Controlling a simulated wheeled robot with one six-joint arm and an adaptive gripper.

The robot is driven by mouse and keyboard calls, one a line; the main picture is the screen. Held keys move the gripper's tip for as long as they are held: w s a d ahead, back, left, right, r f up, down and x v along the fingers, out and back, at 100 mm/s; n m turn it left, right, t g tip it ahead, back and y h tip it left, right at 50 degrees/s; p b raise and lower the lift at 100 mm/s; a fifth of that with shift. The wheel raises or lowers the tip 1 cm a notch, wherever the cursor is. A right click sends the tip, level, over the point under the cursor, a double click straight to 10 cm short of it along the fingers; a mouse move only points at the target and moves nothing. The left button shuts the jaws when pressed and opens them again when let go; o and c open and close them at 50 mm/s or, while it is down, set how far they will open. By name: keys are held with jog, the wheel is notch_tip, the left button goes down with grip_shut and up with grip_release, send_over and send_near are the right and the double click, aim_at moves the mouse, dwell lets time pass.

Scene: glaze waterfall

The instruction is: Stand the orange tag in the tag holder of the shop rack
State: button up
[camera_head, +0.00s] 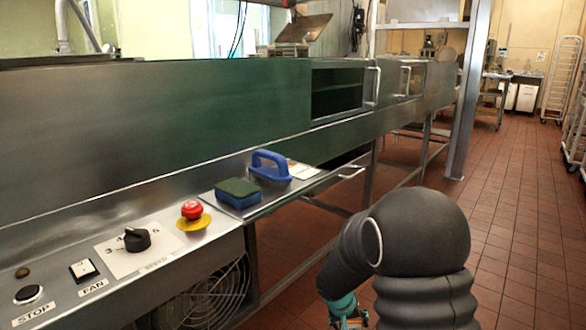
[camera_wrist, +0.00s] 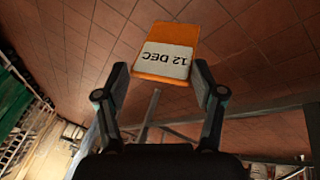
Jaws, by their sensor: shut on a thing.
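The orange tag (camera_wrist: 167,50) is in the wrist view, with a white label reading "12 DEC" upside down in the picture. My gripper (camera_wrist: 161,71) has one finger at each side edge of the tag and is shut on it. The tag is held in the air above the red tile floor. In the head view only a small teal part of my gripper end shows at the bottom edge, below my dark arm, and the tag cannot be made out there. I cannot make out a tag holder in either view.
A long steel machine (camera_head: 180,110) with a control panel fills the left side. A blue-green sponge (camera_head: 238,193) and a blue-handled tool (camera_head: 270,168) lie on its ledge. A tall wheeled rack (camera_head: 560,80) stands far right. The tiled floor (camera_head: 515,200) at right is clear.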

jog(key=shift+s+d+f, duration=0.1)
jog(key=shift+s+f, duration=0.1)
jog(key=shift+f, duration=0.2)
jog(key=shift+f+m, duration=0.35)
jog(key=shift+m, duration=0.15)
jog(key=s+f, duration=0.5)
jog(key=shift+d+f+n, duration=0.15)
jog(key=shift+f+n, duration=0.25)
